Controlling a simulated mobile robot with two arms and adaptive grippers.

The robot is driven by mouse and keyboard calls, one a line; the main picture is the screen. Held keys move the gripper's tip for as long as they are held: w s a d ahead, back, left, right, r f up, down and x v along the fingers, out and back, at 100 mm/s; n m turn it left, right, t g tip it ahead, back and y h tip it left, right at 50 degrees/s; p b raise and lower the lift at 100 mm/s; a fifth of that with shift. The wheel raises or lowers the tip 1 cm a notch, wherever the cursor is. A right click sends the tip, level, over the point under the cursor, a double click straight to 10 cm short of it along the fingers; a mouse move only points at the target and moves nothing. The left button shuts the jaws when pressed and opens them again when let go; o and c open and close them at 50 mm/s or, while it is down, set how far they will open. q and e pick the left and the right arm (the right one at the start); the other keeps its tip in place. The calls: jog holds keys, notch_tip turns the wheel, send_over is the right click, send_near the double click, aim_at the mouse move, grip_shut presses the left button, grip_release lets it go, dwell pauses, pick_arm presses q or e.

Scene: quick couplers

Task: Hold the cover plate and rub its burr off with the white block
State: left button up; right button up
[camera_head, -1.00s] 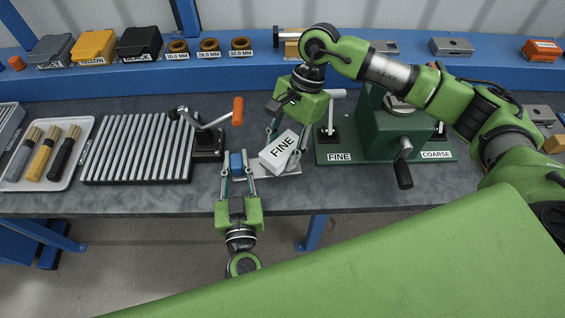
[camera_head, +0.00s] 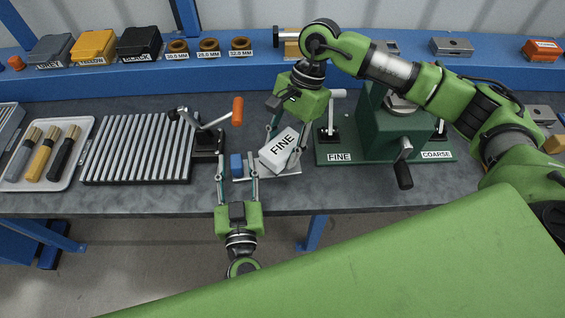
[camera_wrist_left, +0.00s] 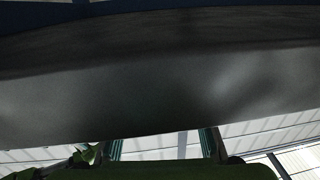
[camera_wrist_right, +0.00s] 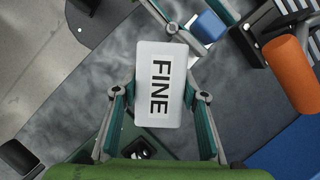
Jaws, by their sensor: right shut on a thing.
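The white block (camera_head: 281,151), marked FINE, is in my right gripper (camera_head: 287,138), which is shut on it. It also shows in the right wrist view (camera_wrist_right: 160,92), between both fingers. I cannot make out the burr or whether block and plate touch.
A lever clamp with an orange handle (camera_head: 238,111) stands just behind the left gripper. A ribbed rack (camera_head: 140,150) and a tray of brushes (camera_head: 78,178) are on the left. A green press on a base marked FINE and COARSE (camera_head: 385,150) stands to the right.

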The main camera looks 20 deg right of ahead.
pick_arm(q)
jog(key=s+a, duration=0.2)
jog(key=s, duration=0.9)
